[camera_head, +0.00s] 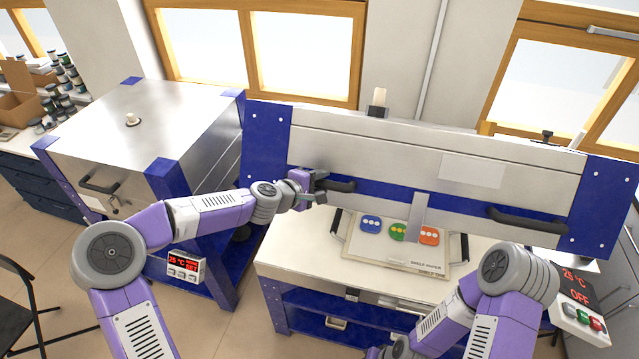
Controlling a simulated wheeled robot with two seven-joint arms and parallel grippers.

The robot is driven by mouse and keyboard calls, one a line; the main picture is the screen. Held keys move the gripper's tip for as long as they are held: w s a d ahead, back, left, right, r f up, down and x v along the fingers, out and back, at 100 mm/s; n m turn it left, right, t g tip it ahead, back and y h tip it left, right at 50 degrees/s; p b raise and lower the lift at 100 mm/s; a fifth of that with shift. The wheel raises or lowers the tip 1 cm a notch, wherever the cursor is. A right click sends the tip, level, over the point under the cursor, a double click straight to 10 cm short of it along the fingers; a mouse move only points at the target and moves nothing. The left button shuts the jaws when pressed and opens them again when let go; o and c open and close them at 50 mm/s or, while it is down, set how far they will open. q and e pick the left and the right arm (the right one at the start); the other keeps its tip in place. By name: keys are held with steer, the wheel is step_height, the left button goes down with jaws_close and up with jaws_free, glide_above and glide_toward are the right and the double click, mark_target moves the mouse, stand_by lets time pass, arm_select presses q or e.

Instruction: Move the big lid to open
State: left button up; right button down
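The big lid (400,140) is a wide silver panel with blue ends. It stands raised and tilted above the kiln's pale bed (290,246), with its front side facing me. It has a black left handle (338,186) and a black right handle (525,220). My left gripper (319,187) is at the left end of the left handle. Its fingers look spread apart, and I cannot tell whether they touch the handle. My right arm (500,290) is bent at the lower right, in front of the kiln, and its gripper is not visible.
A shelf board (385,262) with blue, green and orange pieces lies on the bed under the lid. A control box (578,305) reading OFF is at the right. A smaller closed kiln (140,125) stands left. A black chair (20,290) is at the left edge.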

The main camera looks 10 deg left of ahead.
arm_select(q)
steer(key=shift+o, duration=0.7)
steer(key=shift+s+a, duration=0.1)
steer(key=shift+s, duration=0.05)
steer(key=b+v, duration=0.2)
steer(key=v, duration=0.5)
steer(key=shift+b, duration=0.3)
steer(key=shift+s+r, duration=0.1)
steer(key=shift+r, duration=0.05)
